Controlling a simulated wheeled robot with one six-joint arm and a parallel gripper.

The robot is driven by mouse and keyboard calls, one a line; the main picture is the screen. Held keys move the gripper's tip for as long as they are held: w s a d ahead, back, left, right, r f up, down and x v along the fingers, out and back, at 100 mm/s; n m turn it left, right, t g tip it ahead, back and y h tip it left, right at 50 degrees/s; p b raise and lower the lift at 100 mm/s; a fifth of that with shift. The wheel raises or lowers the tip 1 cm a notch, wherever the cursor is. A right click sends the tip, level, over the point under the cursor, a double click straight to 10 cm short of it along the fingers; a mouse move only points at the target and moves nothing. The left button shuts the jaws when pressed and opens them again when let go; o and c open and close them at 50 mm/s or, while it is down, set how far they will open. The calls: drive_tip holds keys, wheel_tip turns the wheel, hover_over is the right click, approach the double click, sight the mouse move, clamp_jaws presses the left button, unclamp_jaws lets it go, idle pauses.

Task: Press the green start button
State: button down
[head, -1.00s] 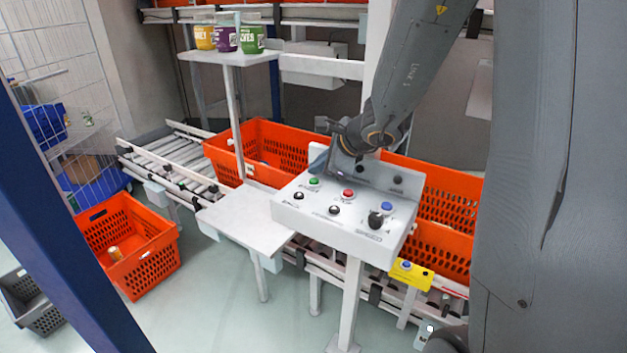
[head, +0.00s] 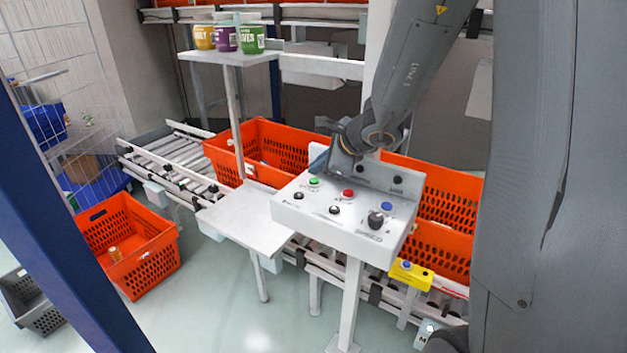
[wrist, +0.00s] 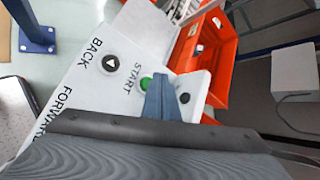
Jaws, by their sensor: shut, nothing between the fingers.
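The green start button (head: 314,182) sits at the back left of a white sloped control panel (head: 290,212). In the wrist view the green button (wrist: 146,84) is beside the "START" label, partly covered by my fingers. My gripper (wrist: 160,80) is shut and empty, its blue-grey fingertips just right of the button and overlapping its edge in the picture. Whether they touch it cannot be told. In the head view my wrist is above the panel's back edge, and the fingertips are not clear.
A red button (head: 348,194), a blue button (head: 386,207) and a black knob (head: 375,220) share the panel, with black buttons nearby. Orange totes (head: 225,158) stand on the conveyor behind.

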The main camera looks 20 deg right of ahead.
drive_tip(key=shift+f+b, duration=0.25)
drive_tip(key=shift+b, duration=0.1)
drive_tip(key=shift+f+b, duration=0.2)
drive_tip(key=shift+b, duration=0.15)
